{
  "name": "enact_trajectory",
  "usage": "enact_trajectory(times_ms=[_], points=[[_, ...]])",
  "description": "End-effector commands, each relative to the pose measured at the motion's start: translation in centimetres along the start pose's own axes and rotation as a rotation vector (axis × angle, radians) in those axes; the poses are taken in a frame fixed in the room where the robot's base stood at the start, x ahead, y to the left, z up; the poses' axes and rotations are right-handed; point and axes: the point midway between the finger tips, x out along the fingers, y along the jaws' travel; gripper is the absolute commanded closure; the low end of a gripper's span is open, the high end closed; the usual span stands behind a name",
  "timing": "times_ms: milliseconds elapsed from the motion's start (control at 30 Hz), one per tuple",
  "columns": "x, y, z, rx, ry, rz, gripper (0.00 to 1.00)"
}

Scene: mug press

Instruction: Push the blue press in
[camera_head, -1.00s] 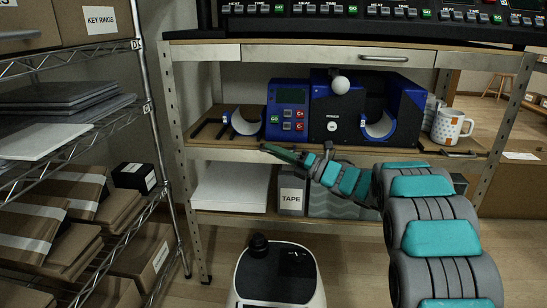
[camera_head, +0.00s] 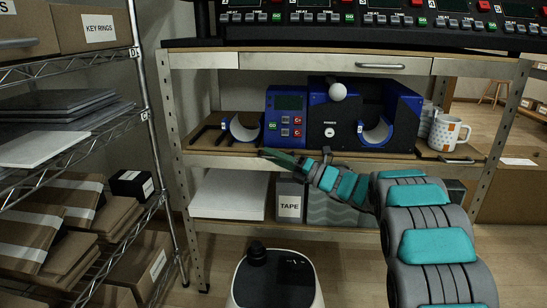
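The blue press (camera_head: 330,126) stands on the middle shelf of the workbench, with a control panel (camera_head: 287,118) on its left part. A pale round knob (camera_head: 338,92) sits at its upper front. A curved white cradle (camera_head: 378,132) shows at its right, and another curved white piece (camera_head: 243,130) at its left. My gripper (camera_head: 268,154) is at the end of the grey and teal arm, in front of the shelf edge below the control panel. It is small and dark, and its fingers cannot be made out.
White mugs with an orange pattern (camera_head: 446,132) stand right of the press. The shelf board (camera_head: 215,157) runs under it. A wire rack with boxes (camera_head: 75,215) is at the left. A TAPE box (camera_head: 290,200) and white sheets (camera_head: 230,193) lie on the lower shelf.

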Motion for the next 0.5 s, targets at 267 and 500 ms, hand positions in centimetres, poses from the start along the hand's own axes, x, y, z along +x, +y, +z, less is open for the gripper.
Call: enact_trajectory(times_ms=[267,500], points=[[-3.3,-0.2,0.0,0.000,-0.002,-0.003,0.56],[-6.8,-0.1,0.1,0.000,-0.002,-0.002,0.56]])
